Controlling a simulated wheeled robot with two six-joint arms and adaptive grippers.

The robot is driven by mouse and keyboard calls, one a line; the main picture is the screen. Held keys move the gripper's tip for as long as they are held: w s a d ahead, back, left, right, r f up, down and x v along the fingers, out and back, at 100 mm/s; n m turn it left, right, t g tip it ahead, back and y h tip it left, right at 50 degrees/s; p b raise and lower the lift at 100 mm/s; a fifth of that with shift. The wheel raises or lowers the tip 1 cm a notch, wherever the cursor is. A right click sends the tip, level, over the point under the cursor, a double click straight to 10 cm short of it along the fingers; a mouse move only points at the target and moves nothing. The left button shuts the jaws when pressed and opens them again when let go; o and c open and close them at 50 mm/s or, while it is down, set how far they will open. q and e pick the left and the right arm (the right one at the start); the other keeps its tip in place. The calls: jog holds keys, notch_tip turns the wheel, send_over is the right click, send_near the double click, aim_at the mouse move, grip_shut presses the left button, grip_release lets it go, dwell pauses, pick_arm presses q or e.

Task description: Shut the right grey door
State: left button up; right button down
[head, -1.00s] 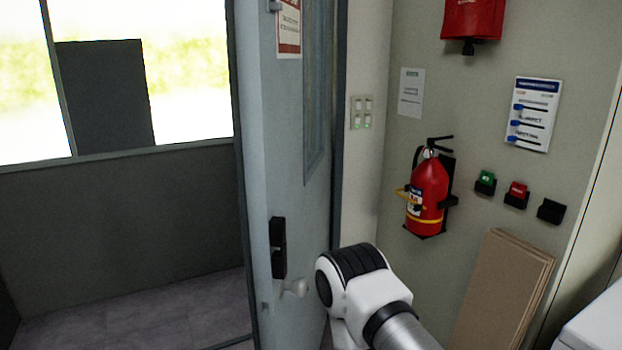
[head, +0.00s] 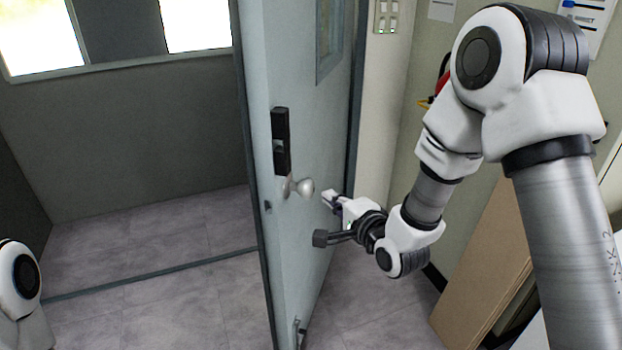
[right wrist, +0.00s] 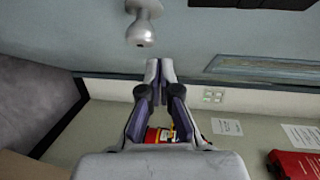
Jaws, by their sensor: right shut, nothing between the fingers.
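The grey door (head: 300,235) stands open in the middle of the head view, its edge facing me. It has a black lock plate (head: 281,141) and a round silver knob (head: 304,188). The knob also shows at the top of the right wrist view (right wrist: 141,31). My right gripper (head: 328,196) is shut and empty beside the door's face, just right of the knob. In the right wrist view its fingertips (right wrist: 159,70) are together, apart from the knob. Whether they touch the door I cannot tell. Part of my left arm shows at the lower left; its gripper is out of view.
The open doorway with a grey tiled floor (head: 150,240) lies left of the door. Brown boards (head: 490,260) lean on the right wall behind my right arm. A red fire extinguisher (right wrist: 160,135) is on that wall, mostly hidden in the head view.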

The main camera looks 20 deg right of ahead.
notch_tip(320, 180, up, 8)
jog(key=t, duration=0.2)
pick_arm(q)
jog(key=shift+r+p, duration=0.1)
jog(key=shift+p, duration=0.65)
pick_arm(e)
jog(key=w+a, duration=0.4)
jog(key=w, duration=0.8)
jog(key=shift+w, duration=0.4)
jog(key=shift+a, duration=0.1)
